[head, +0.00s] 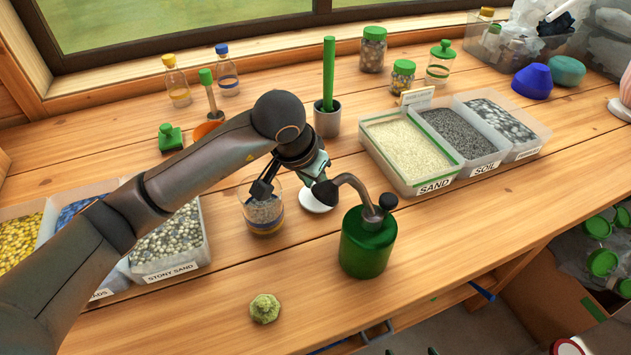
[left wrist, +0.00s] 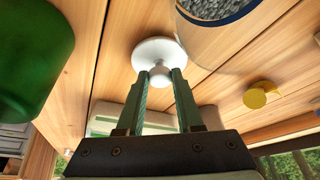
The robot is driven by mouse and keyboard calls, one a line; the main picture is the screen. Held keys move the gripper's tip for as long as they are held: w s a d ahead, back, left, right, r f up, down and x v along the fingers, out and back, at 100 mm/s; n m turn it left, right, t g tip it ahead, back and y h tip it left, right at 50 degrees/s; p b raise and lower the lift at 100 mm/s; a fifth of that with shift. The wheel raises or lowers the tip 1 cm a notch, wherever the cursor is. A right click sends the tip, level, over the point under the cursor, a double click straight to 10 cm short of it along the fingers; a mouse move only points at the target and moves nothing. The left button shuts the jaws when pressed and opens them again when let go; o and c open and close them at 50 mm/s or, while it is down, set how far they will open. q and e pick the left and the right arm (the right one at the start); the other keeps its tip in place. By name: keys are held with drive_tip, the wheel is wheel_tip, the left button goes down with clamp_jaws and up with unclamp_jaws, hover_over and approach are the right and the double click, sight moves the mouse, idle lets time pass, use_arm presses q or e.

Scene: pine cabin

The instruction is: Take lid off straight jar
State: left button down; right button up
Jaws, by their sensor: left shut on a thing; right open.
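The straight jar (head: 263,214) is clear, with layered sand inside, and stands upright on the bench with its top open. The white lid (head: 317,197) is off the jar, just right of it. In the left wrist view, my left gripper (left wrist: 161,80) is shut on the round knob of the lid (left wrist: 157,50). The jar (left wrist: 222,22) stands close beside the lid there. I cannot tell whether the lid touches the bench.
A green pump bottle (head: 367,245) with a bent spout stands close right of the lid. Trays of stony sand (head: 170,262) and of sand and soil (head: 425,187) flank the area. A green-handled tool stands in a grey cup (head: 327,122) behind. The front right bench is clear.

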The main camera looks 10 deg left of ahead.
use_arm(q)
drive_tip(key=c, duration=0.6)
unclamp_jaws()
drive_tip(key=shift+f, duration=0.1)
drive_tip(key=shift+o, duration=0.2)
drive_tip(key=shift+r+p, duration=0.3)
drive_tip(key=shift+p, duration=0.05)
drive_tip(key=v, duration=1.1)
drive_tip(key=shift+s+r, duration=0.25)
drive_tip(key=shift+r, duration=0.1)
